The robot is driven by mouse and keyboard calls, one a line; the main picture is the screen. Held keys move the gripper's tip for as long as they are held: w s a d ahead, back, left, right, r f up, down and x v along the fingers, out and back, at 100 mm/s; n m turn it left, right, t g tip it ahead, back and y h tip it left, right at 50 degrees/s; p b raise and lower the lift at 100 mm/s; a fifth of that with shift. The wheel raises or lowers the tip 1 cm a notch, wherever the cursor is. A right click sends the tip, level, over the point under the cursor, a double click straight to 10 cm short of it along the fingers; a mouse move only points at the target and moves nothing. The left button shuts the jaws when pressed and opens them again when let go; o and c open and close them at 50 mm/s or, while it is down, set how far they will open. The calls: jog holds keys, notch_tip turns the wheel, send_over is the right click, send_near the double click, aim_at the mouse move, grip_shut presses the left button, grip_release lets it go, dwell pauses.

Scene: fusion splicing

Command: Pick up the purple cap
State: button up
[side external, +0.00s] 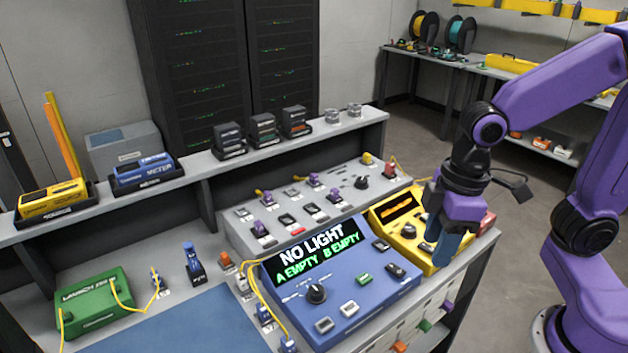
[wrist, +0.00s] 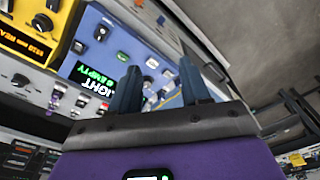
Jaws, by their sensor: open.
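A small purple piece (side external: 447,307) that looks like the cap sits on the white front strip of the bench, at the right end of a row with a green piece (side external: 425,325) and an orange piece (side external: 400,347). Other small purple pieces (side external: 313,180) stand on the grey sloped panel, so I cannot be certain which is the cap. My gripper (side external: 440,248) is open and points down beside the yellow unit, above and apart from the front strip. In the wrist view, my gripper (wrist: 158,66) shows two spread fingers with nothing held. I cannot make out the cap there.
A blue console (side external: 345,285) reading "NO LIGHT" stands left of my gripper, and a yellow unit (side external: 395,215) is close beside it. Yellow fibres loop at the console's left. A shelf (side external: 200,180) with meters runs along the back. Open floor lies right of the bench.

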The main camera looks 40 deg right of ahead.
jog(key=w+a+r+m, duration=0.1)
jog(key=w+a+m, duration=0.15)
jog(key=w, duration=0.75)
jog(key=m+t, duration=0.4)
jog(key=m, duration=0.4)
send_over(316, 176)
jog(key=s, duration=0.3)
jog(key=shift+h, duration=0.4)
jog(key=f, duration=1.1)
jog(key=shift+w+a+f, duration=0.1)
jog(key=shift+w+f, duration=0.1)
jog(key=shift+f, duration=0.2)
jog(key=shift+x, duration=2.7)
jog(key=shift+w+r, duration=0.1)
jog(key=shift+w, duration=0.05)
grip_shut()
